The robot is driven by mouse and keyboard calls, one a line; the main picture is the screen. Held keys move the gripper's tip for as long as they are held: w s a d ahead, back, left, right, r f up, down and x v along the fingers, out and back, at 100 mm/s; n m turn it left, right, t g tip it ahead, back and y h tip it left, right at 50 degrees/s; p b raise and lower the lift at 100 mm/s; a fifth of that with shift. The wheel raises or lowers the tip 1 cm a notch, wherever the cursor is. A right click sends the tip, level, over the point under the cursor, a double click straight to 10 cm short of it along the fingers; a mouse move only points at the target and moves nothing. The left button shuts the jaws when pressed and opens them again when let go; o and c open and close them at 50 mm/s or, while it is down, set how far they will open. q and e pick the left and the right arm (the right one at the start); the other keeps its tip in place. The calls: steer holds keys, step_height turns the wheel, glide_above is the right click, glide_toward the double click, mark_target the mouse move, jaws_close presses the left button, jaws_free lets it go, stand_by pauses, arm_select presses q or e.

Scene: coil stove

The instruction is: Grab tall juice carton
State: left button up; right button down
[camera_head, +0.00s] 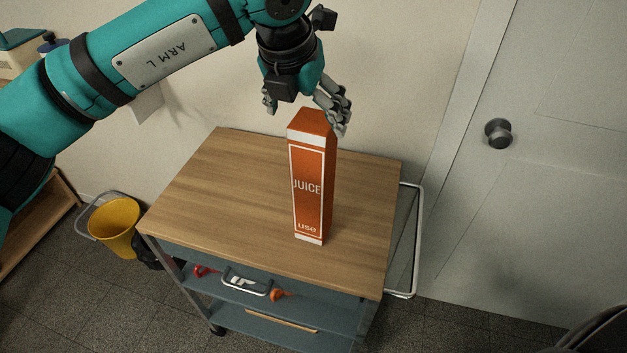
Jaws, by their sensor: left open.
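A tall orange juice carton (309,185) with white bands and the word JUICE stands upright on the wooden top of a cart (220,200). My left gripper (305,112) is open above and behind the carton's top, fingers pointing down. One finger is at the right of the carton's top; the other is to its left. I cannot tell whether the right finger touches the carton. The carton's back side is hidden. My right gripper is not in view.
The cart top is otherwise clear. Its lower shelves hold a grey-handled item (246,283) and small red and orange things. A yellow bucket (115,222) stands on the floor at left. A white door (530,170) with a round knob (498,133) is at right, behind the cart's metal handle (417,240).

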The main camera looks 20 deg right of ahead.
mark_target(312, 121)
arm_select(q)
steer(key=shift+d+f+p, duration=0.15)
steer(key=shift+f+p, duration=0.15)
steer(key=shift+f, duration=0.05)
steer(key=p+x, duration=0.1)
steer(key=x, duration=0.2)
steer(key=shift+d+f+p, duration=0.25)
steer(key=shift+p, duration=0.1)
steer(key=shift+w+d+f, duration=0.1)
steer(key=shift+w+f, duration=0.05)
steer(key=shift+f, duration=0.2)
steer(key=c, duration=1.6)
steer(key=shift+r, duration=0.2)
steer(key=shift+c, duration=0.7)
steer(key=shift+w, duration=0.1)
